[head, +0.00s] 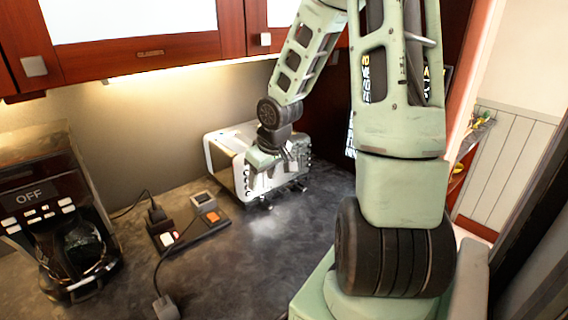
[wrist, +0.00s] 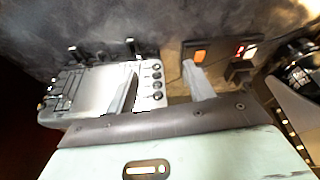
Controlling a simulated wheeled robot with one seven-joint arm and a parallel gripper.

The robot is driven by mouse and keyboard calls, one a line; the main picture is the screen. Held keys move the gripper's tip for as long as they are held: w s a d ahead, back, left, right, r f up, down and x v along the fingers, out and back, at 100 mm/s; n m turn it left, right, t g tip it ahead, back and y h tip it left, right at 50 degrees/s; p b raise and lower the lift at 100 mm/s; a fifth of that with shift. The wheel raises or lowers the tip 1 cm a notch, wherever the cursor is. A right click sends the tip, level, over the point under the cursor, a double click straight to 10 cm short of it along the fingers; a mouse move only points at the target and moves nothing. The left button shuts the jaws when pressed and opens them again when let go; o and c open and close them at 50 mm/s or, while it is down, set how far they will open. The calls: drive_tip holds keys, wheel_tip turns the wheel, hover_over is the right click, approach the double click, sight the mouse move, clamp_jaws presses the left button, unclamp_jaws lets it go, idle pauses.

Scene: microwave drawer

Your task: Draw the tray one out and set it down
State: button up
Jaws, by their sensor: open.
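A white and silver toaster-like appliance (head: 222,150) stands on the dark counter near the back wall. Its side with a row of round dark knobs also shows in the wrist view (wrist: 157,82). Two small dark levers stick out from its front, one of them in the wrist view (wrist: 131,46). I cannot make out a tray as a separate part. My gripper (head: 283,160) is over the front right part of the appliance and covers some of it. In the wrist view its two fingers are spread apart (wrist: 160,88), with nothing visible held between them. Contact with the appliance cannot be told.
A coffee maker (head: 62,225) stands at the far left. Red-brown wall cabinets (head: 150,60) hang above. The counter in front of the appliance (head: 265,235) is clear.

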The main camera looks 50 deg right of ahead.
drive_tip(key=s+d+m, duration=0.1)
drive_tip(key=s+d, duration=0.1)
drive_tip(key=d, duration=0.5)
drive_tip(key=b, duration=0.4)
approach(271, 206)
drive_tip(key=x, duration=0.8)
drive_tip(key=shift+w, duration=0.4)
